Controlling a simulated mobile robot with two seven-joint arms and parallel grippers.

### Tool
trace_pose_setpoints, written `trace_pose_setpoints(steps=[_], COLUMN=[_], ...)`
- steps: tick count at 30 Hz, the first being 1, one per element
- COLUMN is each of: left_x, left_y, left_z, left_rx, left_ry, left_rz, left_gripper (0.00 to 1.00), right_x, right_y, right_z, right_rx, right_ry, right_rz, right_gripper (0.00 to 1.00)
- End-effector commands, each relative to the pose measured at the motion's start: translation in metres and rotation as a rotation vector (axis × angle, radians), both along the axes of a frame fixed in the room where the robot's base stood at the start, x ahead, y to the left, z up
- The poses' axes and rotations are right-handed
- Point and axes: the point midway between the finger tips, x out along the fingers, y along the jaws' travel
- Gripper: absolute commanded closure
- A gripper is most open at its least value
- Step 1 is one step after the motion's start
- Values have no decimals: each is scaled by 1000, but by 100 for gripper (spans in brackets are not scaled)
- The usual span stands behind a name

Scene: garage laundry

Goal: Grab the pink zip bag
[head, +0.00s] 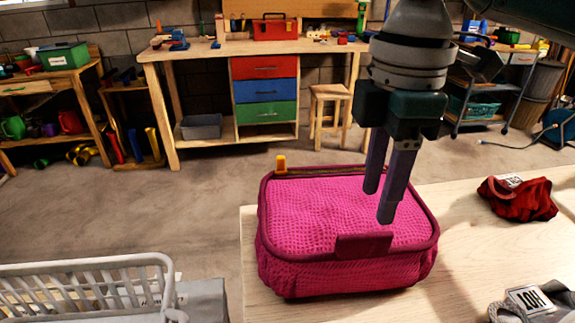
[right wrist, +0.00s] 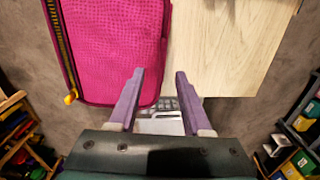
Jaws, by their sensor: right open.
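The pink zip bag (head: 345,225) sits upright on the near left part of the wooden table, its top closed and its yellow zip pull at the far left corner. In the right wrist view the bag (right wrist: 112,45) fills the upper left. My right gripper (head: 378,207) points down over the bag's right half in the head view. In the right wrist view its two fingers (right wrist: 158,82) are apart, with nothing between them; one finger overlaps the bag's edge in the picture. I cannot tell whether it touches. My left gripper is not in view.
The wooden table (head: 480,245) holds a red cloth (head: 517,200) at right and a grey cloth with a tag (head: 530,302) at the near right. A white basket (head: 80,290) stands at lower left. A workbench (head: 215,52) stands behind, across open floor.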

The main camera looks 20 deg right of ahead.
Motion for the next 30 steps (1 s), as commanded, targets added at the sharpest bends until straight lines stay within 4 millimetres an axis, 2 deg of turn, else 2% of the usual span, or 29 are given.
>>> trace_pose_setpoints(steps=[3, 8, 16, 25, 30], left_x=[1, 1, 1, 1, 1], left_y=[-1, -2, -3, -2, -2], left_z=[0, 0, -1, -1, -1], left_rx=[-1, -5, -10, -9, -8], left_ry=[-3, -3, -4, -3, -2], left_rz=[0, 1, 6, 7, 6], left_gripper=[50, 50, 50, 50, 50], right_x=[-1, -2, -5, -5, -5], right_y=[1, 2, 7, 7, 7], right_z=[-17, -30, -71, -77, -76], right_rx=[1, 0, 0, 0, 0], right_ry=[2, 1, 1, -3, -2], right_rz=[-1, -1, 0, 1, 0], right_gripper=[51, 51, 51, 51, 69])
